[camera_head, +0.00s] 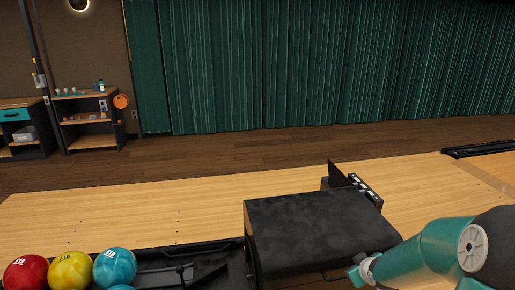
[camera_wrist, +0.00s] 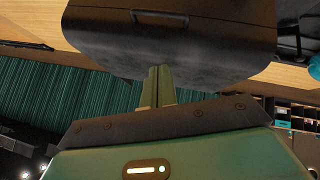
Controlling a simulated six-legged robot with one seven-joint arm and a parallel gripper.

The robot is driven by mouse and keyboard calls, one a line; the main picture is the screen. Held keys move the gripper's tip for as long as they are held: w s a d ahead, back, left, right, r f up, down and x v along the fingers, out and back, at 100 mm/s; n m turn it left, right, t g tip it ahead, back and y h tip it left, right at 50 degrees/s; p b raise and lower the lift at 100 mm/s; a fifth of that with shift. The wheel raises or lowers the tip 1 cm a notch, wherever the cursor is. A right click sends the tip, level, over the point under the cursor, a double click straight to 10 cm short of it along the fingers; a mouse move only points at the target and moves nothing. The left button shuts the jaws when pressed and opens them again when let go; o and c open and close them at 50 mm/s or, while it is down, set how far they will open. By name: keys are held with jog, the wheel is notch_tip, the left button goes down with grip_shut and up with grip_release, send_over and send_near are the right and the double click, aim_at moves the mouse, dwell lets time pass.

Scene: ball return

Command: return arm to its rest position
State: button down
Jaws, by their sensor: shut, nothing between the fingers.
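My teal arm enters the head view from the lower right, alongside the black ball return hood (camera_head: 315,228). The fingers are not clearly seen there. In the wrist view, the two fingers of my gripper (camera_wrist: 159,72) lie together, shut and empty. They point toward the dark hood (camera_wrist: 172,35), which fills the upper middle of that picture. I cannot tell whether the fingertips touch it.
A red ball (camera_head: 25,273), a yellow ball (camera_head: 71,271) and a blue ball (camera_head: 115,267) sit on the black rack at lower left. Wooden lanes (camera_head: 130,213) lie behind. A green curtain (camera_head: 300,65) and shelves (camera_head: 88,120) stand farther back.

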jog(key=s+a+r+m+g+h, duration=0.1)
jog(key=s+a+r+h, duration=0.2)
jog(key=r, duration=0.6)
jog(key=s+a+r+m+y, duration=0.1)
jog(key=s+a+r, duration=0.3)
jog(key=s, duration=0.3)
jog(key=s+a+r+m+g+y, duration=0.1)
jog(key=s+a+r, duration=0.3)
jog(key=s, duration=0.4)
jog(key=s+a+r+m+g+y, duration=0.1)
jog(key=s+a+r, duration=0.3)
jog(key=s, duration=0.4)
jog(key=shift+s+r+m+y, duration=0.2)
jog(key=shift+r+m+y, duration=0.1)
jog(key=shift+r+m, duration=0.15)
jog(key=shift+a, duration=0.2)
